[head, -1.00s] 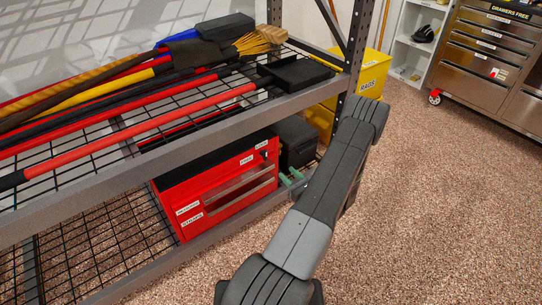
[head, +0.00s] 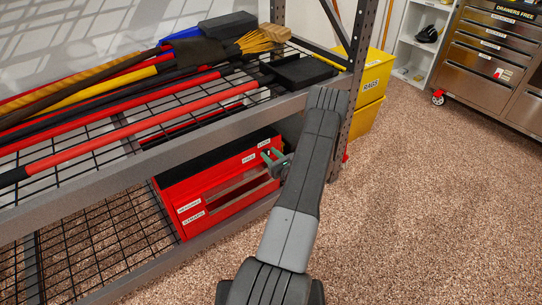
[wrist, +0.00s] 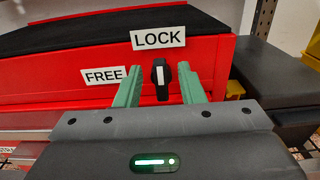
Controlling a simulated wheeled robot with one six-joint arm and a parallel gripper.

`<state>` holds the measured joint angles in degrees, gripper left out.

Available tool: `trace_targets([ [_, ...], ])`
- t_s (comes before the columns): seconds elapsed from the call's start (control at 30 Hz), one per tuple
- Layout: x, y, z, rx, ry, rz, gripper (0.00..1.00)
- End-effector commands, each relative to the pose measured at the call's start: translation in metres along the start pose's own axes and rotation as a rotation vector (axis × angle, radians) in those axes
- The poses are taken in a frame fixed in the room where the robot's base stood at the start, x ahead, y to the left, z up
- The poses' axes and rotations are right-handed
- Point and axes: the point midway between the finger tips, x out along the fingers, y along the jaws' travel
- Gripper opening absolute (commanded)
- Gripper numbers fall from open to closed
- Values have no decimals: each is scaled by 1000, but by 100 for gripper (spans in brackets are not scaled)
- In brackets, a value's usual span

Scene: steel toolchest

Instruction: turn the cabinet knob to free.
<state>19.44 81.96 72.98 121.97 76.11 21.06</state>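The red cabinet (head: 205,184) sits on the lower shelf of the rack in the head view. Its black knob (wrist: 161,84) with a white line shows in the wrist view. The knob stands upright, its line towards the LOCK label (wrist: 158,38); the FREE label (wrist: 104,75) is to its left. My gripper (wrist: 160,72) is open, one green finger on each side of the knob, with a gap visible on both sides. In the head view my gripper (head: 272,157) is at the cabinet's upper right front and hides the knob.
The rack's upper shelf edge (head: 190,138) runs above the cabinet, with long-handled tools and a black tray (head: 298,72) on it. A dark box (wrist: 268,78) stands right of the cabinet. Yellow bins (head: 367,88) are behind the rack post. The floor at right is clear.

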Motion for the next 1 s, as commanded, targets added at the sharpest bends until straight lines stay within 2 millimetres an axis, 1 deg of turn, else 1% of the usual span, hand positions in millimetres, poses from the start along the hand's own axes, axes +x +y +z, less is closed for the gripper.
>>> trace_targets([
  [0.07, 0, 0, 0, 0, 0, 0, 35],
  [0.17, 0, 0, 0, 0, 0, 0, 18],
  [0.2, 0, 0, 0, 0, 0, 0, 10],
  [0.27, 0, 0, 0, 0, 0, 0, 0],
  [0.53, 0, 0, -1, -12, 0, 0, 0],
  [0.67, 0, 1, -3, -50, 0, 1, 0],
  [0.87, 0, 2, -6, -169, 0, 1, 0],
  [1.0, 0, 4, -7, -290, 0, 0, 0],
])
